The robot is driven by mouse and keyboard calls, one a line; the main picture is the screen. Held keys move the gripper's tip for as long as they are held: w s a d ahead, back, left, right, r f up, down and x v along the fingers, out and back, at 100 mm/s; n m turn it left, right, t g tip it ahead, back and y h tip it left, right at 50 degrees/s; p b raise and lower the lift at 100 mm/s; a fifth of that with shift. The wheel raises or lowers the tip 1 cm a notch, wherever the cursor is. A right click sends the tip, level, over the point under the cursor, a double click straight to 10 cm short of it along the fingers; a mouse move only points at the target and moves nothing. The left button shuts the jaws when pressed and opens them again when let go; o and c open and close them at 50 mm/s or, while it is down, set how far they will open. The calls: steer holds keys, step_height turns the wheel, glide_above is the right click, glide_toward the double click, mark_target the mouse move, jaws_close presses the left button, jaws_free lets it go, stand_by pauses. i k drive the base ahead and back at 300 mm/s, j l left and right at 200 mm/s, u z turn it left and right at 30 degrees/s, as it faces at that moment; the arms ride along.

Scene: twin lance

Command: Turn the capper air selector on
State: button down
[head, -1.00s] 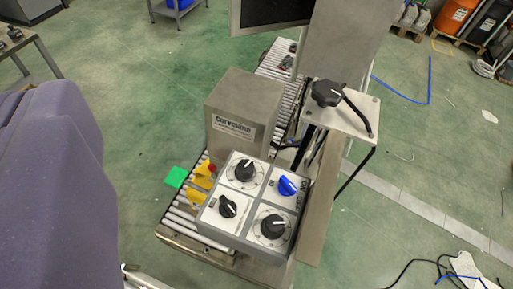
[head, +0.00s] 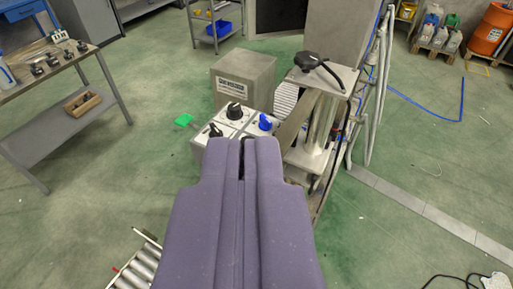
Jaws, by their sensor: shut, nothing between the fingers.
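The control panel (head: 251,117) is a light box with knobs. A black knob (head: 235,110) is at its back left, a blue selector (head: 265,122) at its back right, and another black knob (head: 215,130) at its front left. The labels are too small to read, so I cannot tell which one is the capper air selector. My purple gripper (head: 243,145) is shut and empty. Its fingertips point at the panel and cover its near part in the picture. I cannot tell whether they touch it.
A grey metal box (head: 243,85) stands behind the panel. A bracket with a black star handle (head: 308,61) rises at the right, beside white tubes (head: 371,90). A workbench (head: 62,72) stands far left. Green floor between is clear.

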mark_target(265, 124)
steer(key=i+u, duration=0.15)
steer(key=i, duration=0.8)
